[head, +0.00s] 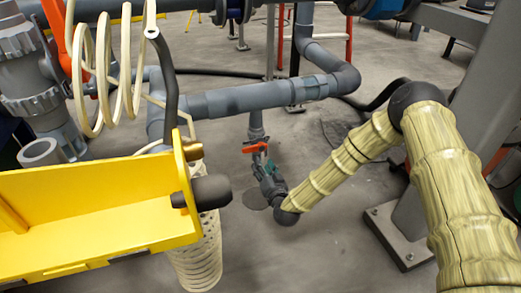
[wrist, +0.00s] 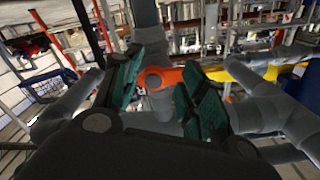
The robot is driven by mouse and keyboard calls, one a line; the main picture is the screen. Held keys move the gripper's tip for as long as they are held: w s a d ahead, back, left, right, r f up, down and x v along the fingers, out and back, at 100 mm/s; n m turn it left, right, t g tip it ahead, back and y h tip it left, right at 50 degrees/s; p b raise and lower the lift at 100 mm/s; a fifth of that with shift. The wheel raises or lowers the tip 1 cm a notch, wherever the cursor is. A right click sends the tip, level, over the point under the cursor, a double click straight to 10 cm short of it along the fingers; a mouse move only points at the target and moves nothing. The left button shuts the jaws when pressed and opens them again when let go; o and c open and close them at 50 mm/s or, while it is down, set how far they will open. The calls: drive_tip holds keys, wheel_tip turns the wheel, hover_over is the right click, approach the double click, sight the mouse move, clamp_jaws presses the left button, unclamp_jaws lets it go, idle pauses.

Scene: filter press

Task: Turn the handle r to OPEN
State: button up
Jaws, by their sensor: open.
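An orange-red valve handle (head: 256,147) sits on a grey vertical pipe, low in the middle of the head view. In the wrist view the handle (wrist: 168,77) shows its round hub, with its arm reaching right between the finger pads. My gripper (head: 266,165) is just below the handle in the head view. In the wrist view my gripper (wrist: 163,88) is open, with one teal pad on each side of the handle. I cannot tell whether the pads touch it. Part of the handle is hidden behind the right pad. No label is readable.
A yellow bracket (head: 100,215) and a white perforated cylinder (head: 197,255) stand at the lower left. A thick grey pipe (head: 245,98) crosses above the handle. A grey post (head: 455,120) stands on the right. A white coiled hose (head: 100,75) hangs upper left.

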sight(252, 150)
drive_tip(key=shift+w+a+r+m+b, duration=0.65)
drive_tip(key=shift+w+m+b, duration=0.6)
drive_tip(key=shift+m, duration=0.9)
drive_tip(key=shift+w+a+r+m+b, duration=0.45)
drive_tip(key=shift+w+a+m+b, duration=0.45)
drive_tip(key=shift+m+b, duration=1.05)
drive_tip(key=shift+w+a+r+m+b, duration=0.65)
drive_tip(key=shift+w+m+b, duration=0.5)
drive_tip(key=shift+m, duration=1.25)
drive_tip(key=shift+s+f, duration=0.1)
clamp_jaws()
